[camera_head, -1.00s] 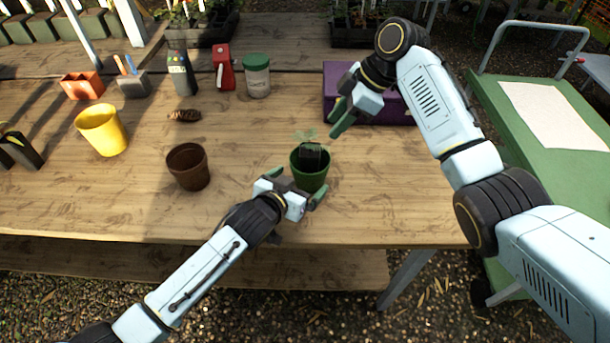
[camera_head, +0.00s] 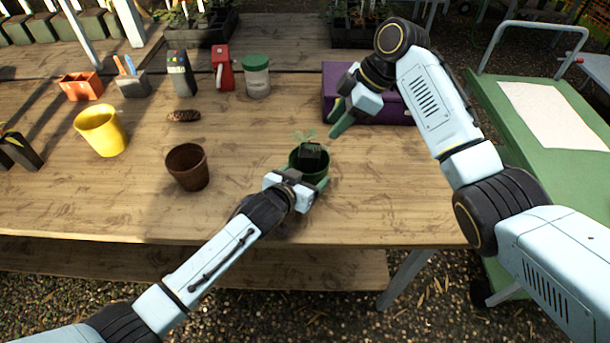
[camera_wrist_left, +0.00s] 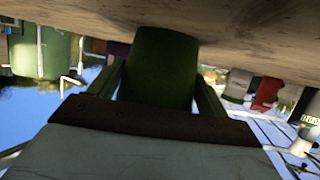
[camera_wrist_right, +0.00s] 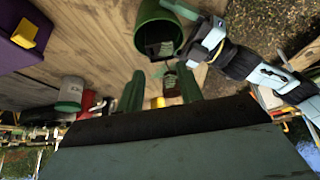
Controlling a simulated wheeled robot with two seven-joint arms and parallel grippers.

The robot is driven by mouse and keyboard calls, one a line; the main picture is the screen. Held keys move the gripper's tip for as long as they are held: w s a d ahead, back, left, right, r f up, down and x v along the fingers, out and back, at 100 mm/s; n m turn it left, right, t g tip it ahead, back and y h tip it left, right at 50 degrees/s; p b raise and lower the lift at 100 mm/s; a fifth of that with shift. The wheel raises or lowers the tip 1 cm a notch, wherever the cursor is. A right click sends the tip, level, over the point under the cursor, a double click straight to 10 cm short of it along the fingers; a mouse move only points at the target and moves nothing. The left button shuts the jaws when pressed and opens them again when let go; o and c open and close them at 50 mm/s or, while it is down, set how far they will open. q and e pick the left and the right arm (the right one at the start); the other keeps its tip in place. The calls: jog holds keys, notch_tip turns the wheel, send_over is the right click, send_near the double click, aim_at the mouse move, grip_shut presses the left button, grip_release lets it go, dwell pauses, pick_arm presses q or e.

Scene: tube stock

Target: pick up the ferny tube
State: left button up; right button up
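The ferny tube (camera_head: 311,151), a small black tube with feathery green leaves, stands in a dark green pot (camera_head: 322,166) near the front of the bench. In the right wrist view the tube (camera_wrist_right: 163,47) shows dark inside the green pot (camera_wrist_right: 150,25). My left gripper (camera_head: 305,182) is low at the pot's near side. In the left wrist view its spread fingers straddle the pot (camera_wrist_left: 162,65), with what looks like a thin gap; firm contact is unclear. My right gripper (camera_wrist_right: 160,90) is open and empty, above and right of the pot in the head view.
A brown pot (camera_head: 187,168) stands left of the green pot, with a pine cone (camera_head: 184,116) behind it. A yellow pot (camera_head: 101,130) is farther left. A purple box (camera_head: 340,85) sits behind my right gripper. The bench front right of the green pot is clear.

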jog(key=o, duration=0.3)
jog(key=m+t+h, duration=0.4)
jog(key=m+h, duration=0.2)
jog(key=m, duration=1.2)
send_near(309, 150)
jog(key=shift+m+t, duration=0.3)
jog(key=x, duration=0.5)
jog(key=shift+s+d, duration=0.1)
jog(key=shift+d, duration=0.05)
jog(key=shift+x, duration=2.7)
jog(key=shift+s, duration=0.2)
jog(key=shift+c, duration=0.3)
jog(key=c, duration=1)
